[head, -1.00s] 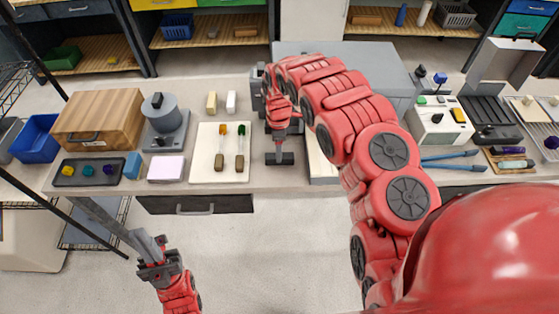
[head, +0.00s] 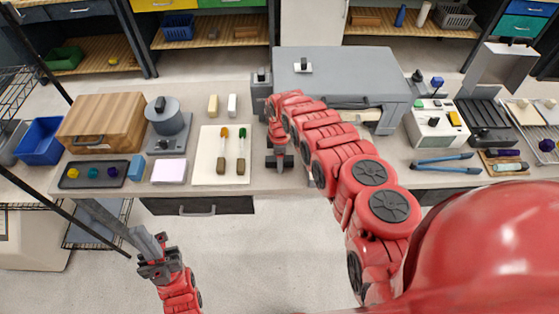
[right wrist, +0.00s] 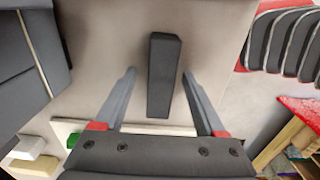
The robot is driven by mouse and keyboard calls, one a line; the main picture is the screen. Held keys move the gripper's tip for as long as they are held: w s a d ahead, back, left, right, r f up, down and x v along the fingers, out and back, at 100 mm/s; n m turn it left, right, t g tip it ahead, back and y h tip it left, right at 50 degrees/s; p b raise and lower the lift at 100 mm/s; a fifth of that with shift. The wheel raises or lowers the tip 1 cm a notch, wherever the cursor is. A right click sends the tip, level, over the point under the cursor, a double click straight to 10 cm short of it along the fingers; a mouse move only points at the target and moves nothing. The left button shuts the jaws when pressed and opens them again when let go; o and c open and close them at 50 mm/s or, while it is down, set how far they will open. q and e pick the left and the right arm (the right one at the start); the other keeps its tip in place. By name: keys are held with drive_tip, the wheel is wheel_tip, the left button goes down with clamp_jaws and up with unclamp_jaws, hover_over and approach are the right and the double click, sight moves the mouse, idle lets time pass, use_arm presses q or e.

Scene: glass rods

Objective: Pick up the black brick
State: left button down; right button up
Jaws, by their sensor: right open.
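The black brick (right wrist: 164,75) shows in the right wrist view as a long dark block lying on the pale bench top. It is between the two fingers of my right gripper (right wrist: 158,84), with a clear gap on each side. The right gripper is open, its fingers not touching the brick. In the head view my right gripper (head: 279,160) points down near the front edge of the bench, and I cannot clearly separate the brick from its dark parts. My left gripper (head: 157,255) hangs at lower left in front of the bench, with no object visible in it.
A pale board (head: 208,174) with two rods lies left of the right gripper. Tan (head: 213,106) and white (head: 232,105) blocks stand behind it. A large grey machine (head: 345,67) is behind my right arm. Blue-handled tools (head: 445,170) lie to the right.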

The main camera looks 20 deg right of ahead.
clamp_jaws()
idle(0.3)
drive_tip(key=shift+a+r, duration=0.1)
drive_tip(key=shift+r, duration=0.05)
